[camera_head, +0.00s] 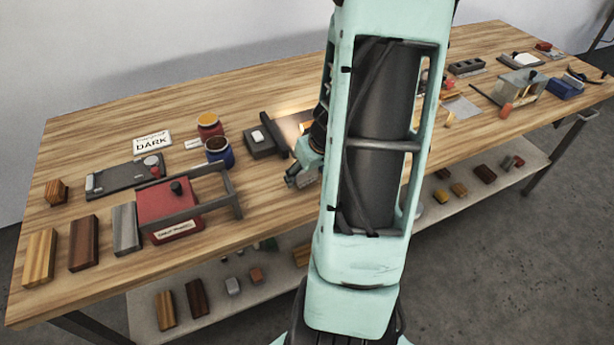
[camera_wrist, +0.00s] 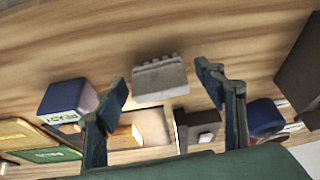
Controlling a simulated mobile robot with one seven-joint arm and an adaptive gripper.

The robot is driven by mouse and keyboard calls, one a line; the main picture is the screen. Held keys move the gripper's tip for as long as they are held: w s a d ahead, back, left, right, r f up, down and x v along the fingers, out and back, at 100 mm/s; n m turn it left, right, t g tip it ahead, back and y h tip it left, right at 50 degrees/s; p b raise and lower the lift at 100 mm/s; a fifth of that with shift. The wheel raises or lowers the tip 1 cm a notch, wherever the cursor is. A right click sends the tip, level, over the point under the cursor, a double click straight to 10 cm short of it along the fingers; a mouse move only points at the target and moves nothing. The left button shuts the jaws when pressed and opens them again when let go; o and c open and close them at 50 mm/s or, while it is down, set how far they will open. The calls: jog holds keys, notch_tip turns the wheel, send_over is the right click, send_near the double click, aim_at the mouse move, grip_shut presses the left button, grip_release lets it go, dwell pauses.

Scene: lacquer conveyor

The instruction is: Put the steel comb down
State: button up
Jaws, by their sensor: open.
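The steel comb (camera_wrist: 160,79) is a grey block with a row of short teeth along one edge. In the wrist view it appears to lie on the bare wooden tabletop (camera_wrist: 130,38). My gripper (camera_wrist: 164,84) is open, its two dark blue fingers on either side of the comb with clear gaps, so neither finger touches it.
In the wrist view, a block marked READY (camera_wrist: 68,100) stands near the left finger, a dark device (camera_wrist: 200,128) and a blue jar (camera_wrist: 264,117) near the right. In the head view a red box (camera_head: 168,203) with a grey frame stands left; bare wood (camera_head: 262,98) lies behind.

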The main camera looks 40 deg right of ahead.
jog(key=c, duration=1.5)
jog(key=shift+o, duration=0.2)
jog(key=shift+r, duration=0.1)
